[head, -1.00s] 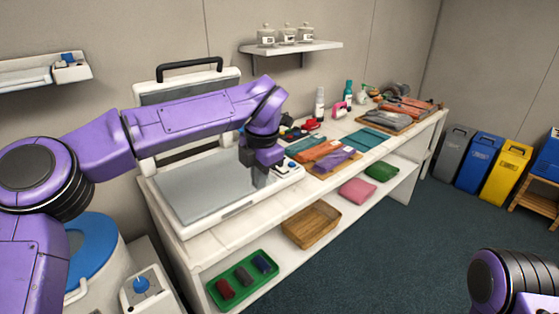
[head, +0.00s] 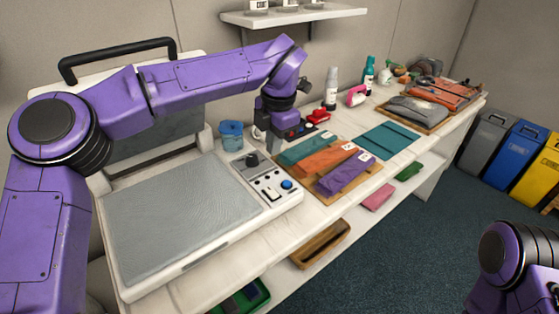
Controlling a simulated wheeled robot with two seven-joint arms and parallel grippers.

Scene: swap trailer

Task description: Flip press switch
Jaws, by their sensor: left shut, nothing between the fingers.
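The press (head: 180,215) lies open on the white table, its grey plate flat and its lid raised behind. Its control panel (head: 262,180) on the right side has a black knob (head: 252,160), a blue round button (head: 287,184) and small switches (head: 270,193). A white rocker-like switch sits among them; its position is too small to tell. My left gripper (head: 262,138) is shut and empty, pointing down behind the panel, apart from the switches. My right gripper is out of view; only part of my right arm shows at lower right.
A blue cup (head: 231,134) stands beside the press, close to my left gripper. Folded cloths (head: 325,165) lie on a board to the right. Bottles (head: 331,88) and a pink item (head: 357,95) stand farther back. A shelf (head: 293,14) hangs on the wall above.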

